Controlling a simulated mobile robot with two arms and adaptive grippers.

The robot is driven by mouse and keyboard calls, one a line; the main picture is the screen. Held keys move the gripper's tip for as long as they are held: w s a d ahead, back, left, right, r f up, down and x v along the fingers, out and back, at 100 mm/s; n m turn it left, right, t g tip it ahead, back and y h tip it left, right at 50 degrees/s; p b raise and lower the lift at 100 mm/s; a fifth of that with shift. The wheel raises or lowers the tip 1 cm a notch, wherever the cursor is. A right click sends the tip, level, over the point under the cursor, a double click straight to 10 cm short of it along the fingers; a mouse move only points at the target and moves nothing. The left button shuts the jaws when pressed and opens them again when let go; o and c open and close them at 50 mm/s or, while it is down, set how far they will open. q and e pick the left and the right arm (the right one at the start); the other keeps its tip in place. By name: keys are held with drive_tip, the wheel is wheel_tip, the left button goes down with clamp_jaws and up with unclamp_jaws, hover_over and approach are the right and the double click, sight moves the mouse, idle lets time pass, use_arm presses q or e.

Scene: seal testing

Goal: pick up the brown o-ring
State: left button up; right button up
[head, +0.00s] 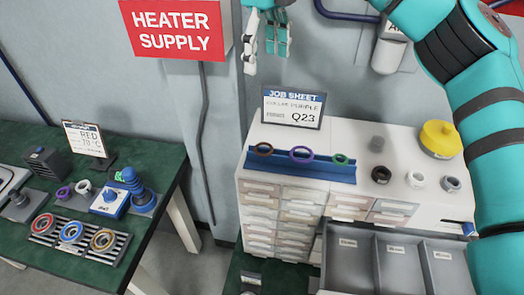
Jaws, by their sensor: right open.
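The brown o-ring (264,149) stands at the left end of a blue rack (318,173) on top of the white drawer cabinet. A purple o-ring (301,154) and a green o-ring (340,159) stand to its right in the same rack. My right gripper (267,50) is at the top of the head view, open and empty, with its fingers pointing down. It is above the rack and apart from the brown o-ring. My left gripper is out of view.
A job sheet sign (292,107) reading Q23 stands behind the rack. Several small fittings and a yellow-topped container (440,139) are on the cabinet's right side. An open grey drawer (398,262) juts out below. A green bench (150,165) with rings and devices is at left.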

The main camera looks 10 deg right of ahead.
use_arm(q)
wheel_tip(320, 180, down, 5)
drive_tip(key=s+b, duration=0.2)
drive_tip(key=b, duration=0.2)
use_arm(e)
hover_over(261, 143)
drive_tip(key=s, duration=0.2)
wheel_tip(261, 143, down, 5)
drive_tip(key=f+p, duration=0.2)
drive_tip(key=f, duration=0.3)
drive_tip(key=f+p, duration=0.2)
drive_tip(key=f, duration=0.4)
drive_tip(key=f+p, duration=0.2)
drive_tip(key=f, duration=0.3)
drive_tip(key=shift+w+f, duration=0.15)
drive_tip(key=shift+w, duration=0.2)
drive_tip(key=shift+f, duration=0.3)
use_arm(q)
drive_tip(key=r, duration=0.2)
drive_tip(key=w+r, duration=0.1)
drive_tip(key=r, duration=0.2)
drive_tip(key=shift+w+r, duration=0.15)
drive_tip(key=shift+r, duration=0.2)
use_arm(e)
drive_tip(key=shift+f, duration=0.1)
